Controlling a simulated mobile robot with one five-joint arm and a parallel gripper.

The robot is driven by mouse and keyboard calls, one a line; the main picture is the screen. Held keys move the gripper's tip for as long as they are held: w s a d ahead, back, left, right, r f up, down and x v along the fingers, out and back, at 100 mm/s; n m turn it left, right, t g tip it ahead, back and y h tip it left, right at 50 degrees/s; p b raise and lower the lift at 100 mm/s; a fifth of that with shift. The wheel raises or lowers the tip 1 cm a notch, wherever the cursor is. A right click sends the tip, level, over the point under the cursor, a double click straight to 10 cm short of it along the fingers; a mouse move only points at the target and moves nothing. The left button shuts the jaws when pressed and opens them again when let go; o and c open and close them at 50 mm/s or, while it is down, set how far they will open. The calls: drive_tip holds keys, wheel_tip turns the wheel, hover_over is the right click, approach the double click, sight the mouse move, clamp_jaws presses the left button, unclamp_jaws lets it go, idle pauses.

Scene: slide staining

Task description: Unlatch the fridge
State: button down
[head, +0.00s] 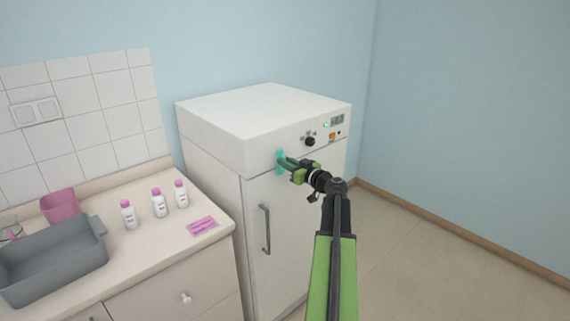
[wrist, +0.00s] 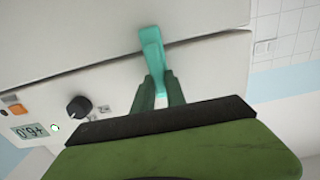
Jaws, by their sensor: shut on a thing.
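The white fridge (head: 205,135) stands against the blue wall, its door (head: 290,225) shut below a top panel. A teal latch (head: 280,158) sits at the upper left of the door, across the seam under the panel. It also shows in the wrist view (wrist: 151,48), its upper part crossing the seam. My gripper (head: 290,163) is at the latch. In the wrist view its two dark fingers (wrist: 160,92) are shut on the latch's near end. The grey door handle (head: 265,229) is below the latch, apart from my gripper.
A dark knob (head: 310,141) and a lit display (head: 337,119) are on the panel right of the latch. A counter (head: 150,250) at left holds a grey basin (head: 55,265), a pink container (head: 59,205) and several white bottles (head: 159,203). Floor (head: 430,260) at right is clear.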

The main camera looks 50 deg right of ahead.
drive_tip(key=m, duration=0.6)
drive_tip(key=d+f+m+b, duration=0.1)
drive_tip(key=m, duration=0.4)
drive_tip(key=d+m, duration=0.1)
drive_tip(key=m, duration=0.5)
drive_tip(key=shift+f+m+b, duration=0.2)
drive_tip(key=shift+m+b, duration=0.1)
drive_tip(key=shift+b, duration=0.05)
idle(0.5)
drive_tip(key=c, duration=1.4)
unclamp_jaws()
drive_tip(key=shift+a, duration=0.1)
drive_tip(key=shift+o, duration=0.2)
drive_tip(key=s+a, duration=0.1)
drive_tip(key=s, duration=1.6)
drive_tip(key=shift+f, duration=0.15)
